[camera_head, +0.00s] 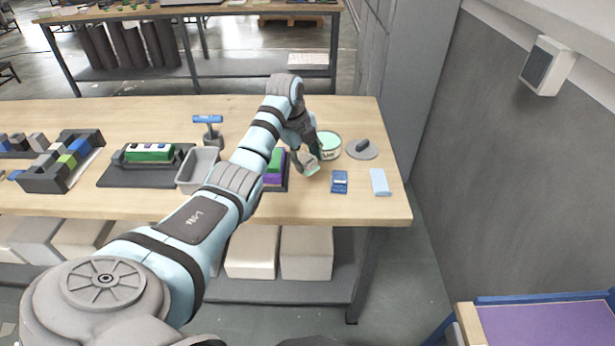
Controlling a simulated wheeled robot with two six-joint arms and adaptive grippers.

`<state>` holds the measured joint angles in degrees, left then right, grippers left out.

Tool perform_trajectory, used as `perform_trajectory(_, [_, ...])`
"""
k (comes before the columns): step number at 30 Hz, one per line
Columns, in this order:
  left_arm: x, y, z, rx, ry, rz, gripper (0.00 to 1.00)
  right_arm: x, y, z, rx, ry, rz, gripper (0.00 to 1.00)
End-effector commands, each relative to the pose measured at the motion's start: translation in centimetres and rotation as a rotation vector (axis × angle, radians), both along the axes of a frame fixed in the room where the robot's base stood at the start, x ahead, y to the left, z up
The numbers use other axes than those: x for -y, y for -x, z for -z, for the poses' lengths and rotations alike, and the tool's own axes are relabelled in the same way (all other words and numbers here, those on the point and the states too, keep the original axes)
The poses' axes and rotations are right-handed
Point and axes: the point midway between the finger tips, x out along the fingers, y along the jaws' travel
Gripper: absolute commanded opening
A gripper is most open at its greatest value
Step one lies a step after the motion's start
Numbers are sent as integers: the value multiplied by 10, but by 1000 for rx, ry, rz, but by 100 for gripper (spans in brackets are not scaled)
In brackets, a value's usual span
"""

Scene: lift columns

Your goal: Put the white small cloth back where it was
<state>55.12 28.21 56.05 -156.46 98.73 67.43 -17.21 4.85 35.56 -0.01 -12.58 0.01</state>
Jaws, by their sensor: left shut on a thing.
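My left gripper (306,158) is over the right part of the wooden table, beside a round tin with a mint-green top (329,142). It is shut on a small whitish piece (309,167) that looks like the white small cloth. The fingers hide part of this piece, and I cannot tell whether it touches the table. My right gripper is not in view.
A blue packet (339,184) and a pale blue flat piece (380,182) lie at the table's right front. A grey disc with a dark knob (361,149) is behind them. A grey tray (197,168) stands left of my arm, which partly covers a purple-and-green block.

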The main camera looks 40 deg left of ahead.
Motion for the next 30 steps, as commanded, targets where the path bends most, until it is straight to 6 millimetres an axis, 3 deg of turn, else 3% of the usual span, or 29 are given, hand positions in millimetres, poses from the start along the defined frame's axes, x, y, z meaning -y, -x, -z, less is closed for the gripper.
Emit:
perform_trajectory(9, [0, 1, 54, 0, 1, 1, 16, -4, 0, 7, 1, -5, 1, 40])
perform_trajectory(18, [0, 0, 57, 2, 0, 1, 16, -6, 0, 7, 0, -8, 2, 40])
perform_trajectory(19, [0, 0, 57, 2, 0, 1, 47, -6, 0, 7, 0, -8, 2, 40])
perform_trajectory(22, [0, 0, 57, 2, 0, 1, 63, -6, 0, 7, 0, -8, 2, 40])
perform_trajectory(30, [0, 0, 56, 2, 1, 2, 63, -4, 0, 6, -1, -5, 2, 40])
